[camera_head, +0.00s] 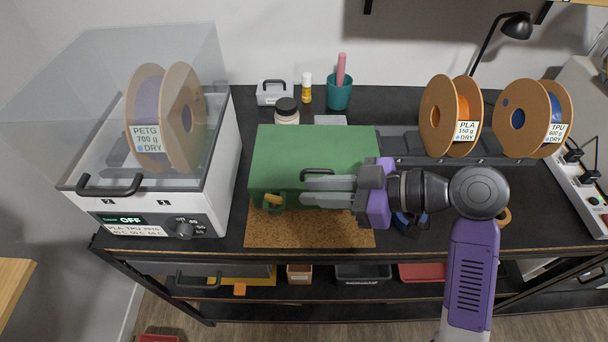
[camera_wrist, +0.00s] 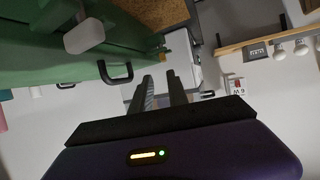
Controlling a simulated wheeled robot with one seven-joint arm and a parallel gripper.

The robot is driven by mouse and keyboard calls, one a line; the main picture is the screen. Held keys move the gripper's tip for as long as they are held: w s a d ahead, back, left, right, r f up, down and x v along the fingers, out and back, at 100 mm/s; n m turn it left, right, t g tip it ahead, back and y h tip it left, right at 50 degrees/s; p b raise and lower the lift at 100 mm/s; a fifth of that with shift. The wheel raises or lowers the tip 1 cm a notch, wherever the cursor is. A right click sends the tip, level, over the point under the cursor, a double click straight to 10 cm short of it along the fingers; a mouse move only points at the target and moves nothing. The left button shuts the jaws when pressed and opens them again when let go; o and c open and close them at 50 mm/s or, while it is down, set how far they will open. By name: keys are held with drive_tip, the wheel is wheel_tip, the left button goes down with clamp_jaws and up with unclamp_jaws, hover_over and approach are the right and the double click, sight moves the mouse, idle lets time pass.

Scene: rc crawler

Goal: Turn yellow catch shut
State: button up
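A green case (camera_head: 315,150) stands on a cork mat (camera_head: 310,232), with a black handle on its front (camera_wrist: 115,74). A small yellow catch (camera_head: 272,199) sits at the case's lower left front, beside a green part. In the wrist view a small yellowish bit (camera_wrist: 168,55) shows at the case's far edge; I cannot tell if it is the catch's full shape. My gripper (camera_head: 304,191) points left along the case's front, its fingertips a short way right of the catch. The two fingers (camera_wrist: 161,92) are parallel with a narrow gap, and nothing shows between them.
A white dryer (camera_head: 185,215) with a clear lid stands left of the case. Spools (camera_head: 436,115) stand at the back right. A teal cup (camera_head: 339,95) and a small bottle (camera_head: 306,88) stand behind the case. The cork mat's front is clear.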

sight(279, 198)
drive_tip(key=shift+s+f+p+x, duration=0.15)
drive_tip(key=shift+p+x, duration=0.15)
drive_tip(key=shift+x, duration=0.85)
drive_tip(key=shift+s+f+p+x, duration=0.2)
drive_tip(key=shift+p+x, duration=0.1)
drive_tip(key=shift+x, duration=0.85)
drive_tip(key=shift+s+f+p+x, duration=0.15)
drive_tip(key=shift+p+x, duration=0.15)
drive_tip(key=shift+x, duration=0.85)
clamp_jaws()
